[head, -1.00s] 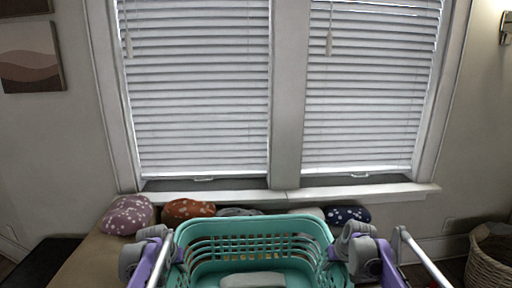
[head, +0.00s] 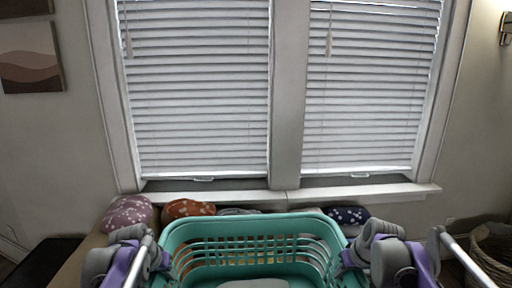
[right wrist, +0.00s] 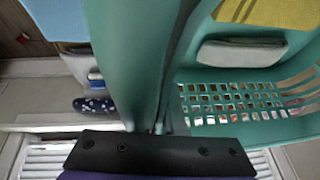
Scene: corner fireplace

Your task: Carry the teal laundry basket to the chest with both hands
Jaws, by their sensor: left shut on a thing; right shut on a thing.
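The teal laundry basket (head: 254,228) is at the bottom middle of the head view, its near part cut off by the frame. A pale folded cloth (head: 252,284) lies inside it. My left gripper (head: 160,262) is at the basket's left side and my right gripper (head: 347,258) at its right side, both shut on it. In the right wrist view the basket's teal wall (right wrist: 135,60) runs down to the dark gripper edge, with the pale cloth (right wrist: 240,53) and a yellow cloth (right wrist: 265,12) inside. The fingertips are largely hidden. I cannot identify the chest for certain.
Behind the basket is a tan-topped seat or chest under the window, with a mauve cushion (head: 128,213), an orange cushion (head: 188,209) and a navy dotted cushion (head: 347,215). A wicker basket (head: 490,252) stands at far right. A dark surface (head: 42,264) is at lower left.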

